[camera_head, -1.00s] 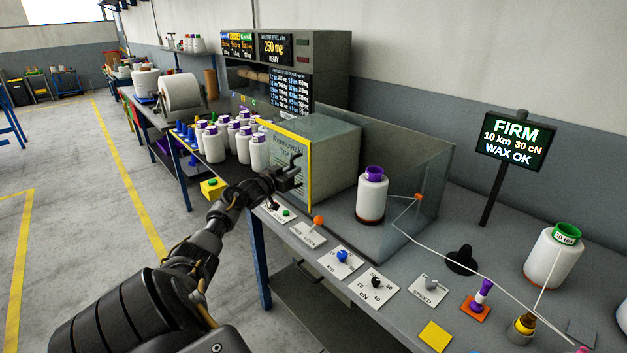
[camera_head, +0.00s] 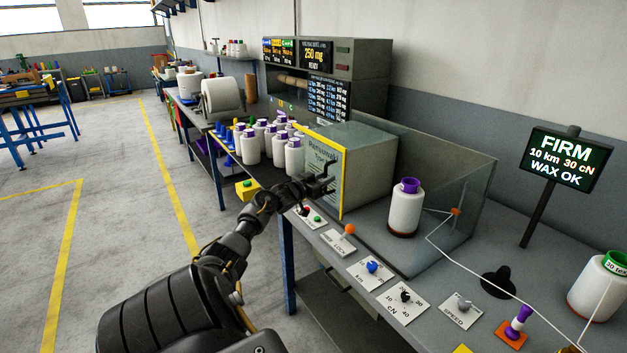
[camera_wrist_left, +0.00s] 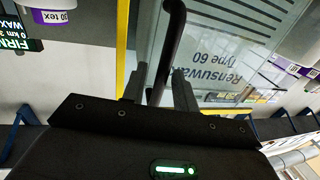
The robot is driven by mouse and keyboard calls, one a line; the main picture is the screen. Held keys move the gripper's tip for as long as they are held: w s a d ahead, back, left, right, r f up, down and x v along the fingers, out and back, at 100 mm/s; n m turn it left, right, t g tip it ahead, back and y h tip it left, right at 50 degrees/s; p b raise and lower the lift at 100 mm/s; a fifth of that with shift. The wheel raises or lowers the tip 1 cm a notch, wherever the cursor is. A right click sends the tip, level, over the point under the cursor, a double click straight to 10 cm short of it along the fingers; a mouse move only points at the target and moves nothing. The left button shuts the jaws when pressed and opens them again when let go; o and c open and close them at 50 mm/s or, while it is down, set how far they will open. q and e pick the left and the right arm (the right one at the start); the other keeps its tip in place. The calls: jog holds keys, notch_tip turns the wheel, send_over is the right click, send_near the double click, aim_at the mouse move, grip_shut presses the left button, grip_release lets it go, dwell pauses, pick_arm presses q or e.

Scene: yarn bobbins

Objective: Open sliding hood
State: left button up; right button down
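The hood (camera_head: 368,165) is a grey see-through box with a yellow edge strip and lettering on its front panel. It stands on the bench left of a white bobbin with a purple top (camera_head: 405,208). My left gripper (camera_head: 322,183) is at the hood's front panel. In the left wrist view a dark bar handle (camera_wrist_left: 172,35) runs between the two fingers of my left gripper (camera_wrist_left: 158,88). The fingers stand apart with gaps beside the bar. The lettered panel (camera_wrist_left: 235,60) shows behind it. My right gripper is not in view.
Along the bench's front edge sit an orange-knobbed lever (camera_head: 349,230), a blue knob (camera_head: 372,267) and a black knob (camera_head: 405,296). Several purple-topped bobbins (camera_head: 250,147) stand left of the hood. A clear panel (camera_head: 470,210) stands right of the white bobbin.

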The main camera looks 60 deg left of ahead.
pick_arm(q)
jog(key=v, duration=1)
jog(key=shift+b, duration=0.45)
jog(key=shift+a, duration=0.1)
